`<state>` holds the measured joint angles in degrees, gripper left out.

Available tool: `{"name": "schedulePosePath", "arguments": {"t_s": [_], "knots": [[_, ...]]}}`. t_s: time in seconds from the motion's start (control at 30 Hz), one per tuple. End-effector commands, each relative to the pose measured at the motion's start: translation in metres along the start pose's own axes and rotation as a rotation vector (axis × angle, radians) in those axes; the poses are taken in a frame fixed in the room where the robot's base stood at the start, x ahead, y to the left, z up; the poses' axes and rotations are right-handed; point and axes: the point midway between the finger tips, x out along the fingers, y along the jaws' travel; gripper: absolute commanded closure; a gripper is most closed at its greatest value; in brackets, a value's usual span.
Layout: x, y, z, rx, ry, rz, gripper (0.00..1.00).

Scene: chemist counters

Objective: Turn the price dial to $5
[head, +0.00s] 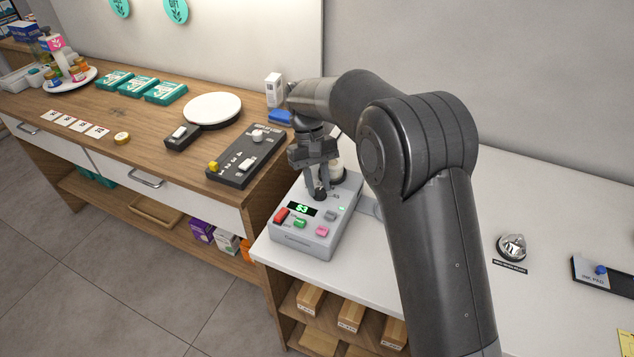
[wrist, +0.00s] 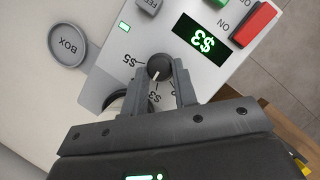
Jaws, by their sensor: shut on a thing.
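The price dial (wrist: 158,67) is a small dark round knob on a grey control box (head: 343,213), with a white pointer line. My gripper (wrist: 159,78) is shut on the dial, one finger on each side. In the wrist view the pointer aims at the "$3" mark, and a "$5" mark shows to the left of the dial. The green display (wrist: 201,40) reads "$3"; it also shows in the head view (head: 302,209). In the head view my gripper (head: 319,195) comes down on the dial from above and partly hides it.
Red, green, pink and grey buttons sit on the box near the display. A round grey "BOX" button (wrist: 70,44) lies beside it. The white counter (head: 540,210) holds a silver bell (head: 512,247) at right. A black dial panel (head: 246,156) lies on the wooden counter.

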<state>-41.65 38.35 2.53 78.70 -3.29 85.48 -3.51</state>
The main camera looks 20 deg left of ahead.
Motion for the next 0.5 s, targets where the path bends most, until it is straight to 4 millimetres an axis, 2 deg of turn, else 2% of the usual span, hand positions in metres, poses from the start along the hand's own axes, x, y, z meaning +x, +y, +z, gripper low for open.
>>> {"name": "schedulePosePath", "arguments": {"t_s": [0.5], "knots": [[0.0005, 0.0059, 0.0012, 0.455, 0.001, -0.189, 0.97]]}}
